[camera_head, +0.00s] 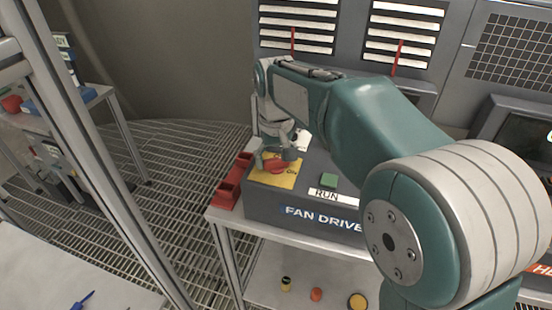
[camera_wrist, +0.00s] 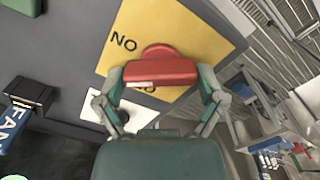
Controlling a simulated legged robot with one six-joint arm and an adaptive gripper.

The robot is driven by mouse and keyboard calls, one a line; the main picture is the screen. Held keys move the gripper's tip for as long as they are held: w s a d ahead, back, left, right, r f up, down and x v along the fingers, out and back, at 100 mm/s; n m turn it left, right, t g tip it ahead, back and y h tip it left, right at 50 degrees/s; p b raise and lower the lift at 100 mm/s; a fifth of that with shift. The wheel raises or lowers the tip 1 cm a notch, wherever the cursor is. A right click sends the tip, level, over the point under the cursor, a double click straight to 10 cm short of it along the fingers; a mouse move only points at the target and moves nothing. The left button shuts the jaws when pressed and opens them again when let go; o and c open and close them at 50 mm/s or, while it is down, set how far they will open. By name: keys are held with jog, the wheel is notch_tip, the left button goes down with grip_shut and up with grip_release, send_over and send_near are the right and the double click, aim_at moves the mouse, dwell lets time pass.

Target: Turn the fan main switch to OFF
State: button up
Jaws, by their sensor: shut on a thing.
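The fan drive box (camera_head: 270,207) is grey and labelled FAN DRIVE. On its top left is a yellow plate (camera_head: 259,178), which also shows in the wrist view (camera_wrist: 190,32), with a red switch handle (camera_wrist: 160,70) on it. An ON marking shows by the handle, upside down in the wrist view; another marking is mostly hidden. My gripper (camera_wrist: 160,76) is shut on the red handle, one finger at each end of the bar. In the head view my gripper (camera_head: 276,160) covers much of the handle (camera_head: 277,167).
A green button (camera_head: 329,180) with a RUN label (camera_head: 326,195) is right of the plate. Red bins (camera_head: 232,185) stand left of the box. Small objects lie on the shelf below. Grated floor (camera_head: 170,170) is open at left.

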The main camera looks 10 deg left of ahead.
aim_at(275, 158)
jog(key=n, duration=0.5)
jog(key=shift+r+n, duration=0.1)
jog(key=shift+n, duration=0.2)
jog(key=n, duration=0.5)
dwell(0.4)
jog(key=o, duration=0.8)
jog(key=shift+w+a, duration=0.1)
notch_tip(275, 158, up, 12)
jog(key=shift+f, duration=0.1)
